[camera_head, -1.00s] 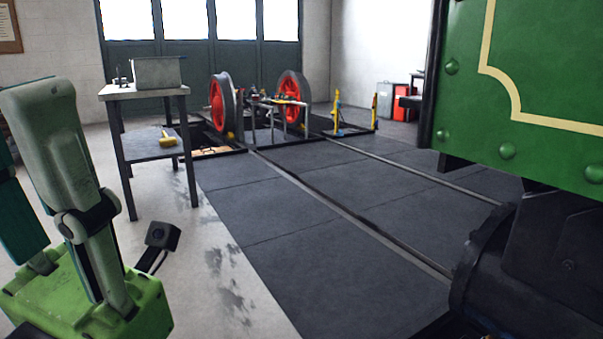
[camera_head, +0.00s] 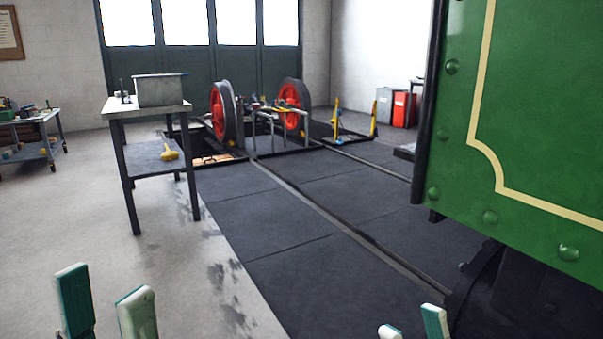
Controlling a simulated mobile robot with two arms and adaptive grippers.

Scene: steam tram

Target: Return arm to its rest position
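My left gripper (camera_head: 104,285) shows at the bottom left as two upright fingertips, one with a teal face and one pale. They stand apart with nothing visible between them. My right gripper (camera_head: 411,320) shows at the bottom edge, right of the middle, as two fingertips, also apart with nothing visible between them. The rest of both grippers and both arms is below the picture.
The green tram body (camera_head: 540,120) fills the right side, close to my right gripper. A workbench (camera_head: 150,108) with a metal box (camera_head: 162,90) stands ahead left. A tool cart (camera_head: 55,150) is far left. Red wheels (camera_head: 292,108) stand behind. The floor between is clear.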

